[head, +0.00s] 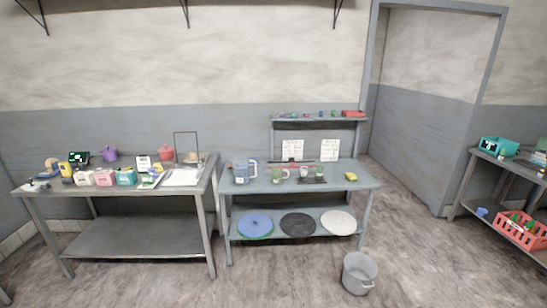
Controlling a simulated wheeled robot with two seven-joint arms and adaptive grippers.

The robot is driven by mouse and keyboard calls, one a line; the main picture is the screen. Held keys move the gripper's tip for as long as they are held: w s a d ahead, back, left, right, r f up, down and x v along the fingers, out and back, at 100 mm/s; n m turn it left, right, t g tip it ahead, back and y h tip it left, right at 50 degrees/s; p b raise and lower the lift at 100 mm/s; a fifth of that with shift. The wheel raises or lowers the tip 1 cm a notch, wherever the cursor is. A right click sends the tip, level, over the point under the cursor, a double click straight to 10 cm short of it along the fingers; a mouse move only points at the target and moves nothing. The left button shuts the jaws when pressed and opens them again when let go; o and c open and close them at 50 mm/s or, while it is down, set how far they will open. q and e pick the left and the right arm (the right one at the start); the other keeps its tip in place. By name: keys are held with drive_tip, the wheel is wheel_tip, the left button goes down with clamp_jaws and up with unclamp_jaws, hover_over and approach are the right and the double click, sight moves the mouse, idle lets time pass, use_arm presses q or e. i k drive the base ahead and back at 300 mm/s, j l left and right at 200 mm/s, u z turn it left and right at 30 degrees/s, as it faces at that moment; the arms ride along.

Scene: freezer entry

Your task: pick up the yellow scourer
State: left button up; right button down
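A small yellow scourer (351,176) lies on the top of the middle workbench (335,182), near its right end. It looks like a flat yellow block, and its far side is darker. Nothing touches it and nothing covers it. Neither of my grippers shows in the head view. The bench stands some distance ahead of me.
Cups and a dark tray stand left of the scourer, beside a clear jug (241,171). A grey bucket (359,273) stands on the floor before the bench's right end. A cluttered left table (200,188) and a right shelf with a red crate (521,231) flank it.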

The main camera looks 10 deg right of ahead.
sight(350, 177)
drive_tip(key=i+z, duration=0.1)
drive_tip(key=i, duration=0.7)
drive_tip(key=i+j+z, duration=0.1)
drive_tip(key=i+z, duration=0.2)
drive_tip(key=i+j+z, duration=0.2)
drive_tip(key=i+z, duration=0.15)
drive_tip(key=i+j+z, duration=0.2)
drive_tip(key=z, duration=0.25)
drive_tip(key=i+j+z, duration=0.5)
drive_tip(key=j+z, duration=0.15)
drive_tip(key=z, duration=0.2)
drive_tip(key=i+j+z, duration=0.1)
drive_tip(key=j+z, duration=0.3)
drive_tip(key=i+j+z, duration=0.1)
drive_tip(key=j+z, duration=0.4)
drive_tip(key=j, duration=0.4)
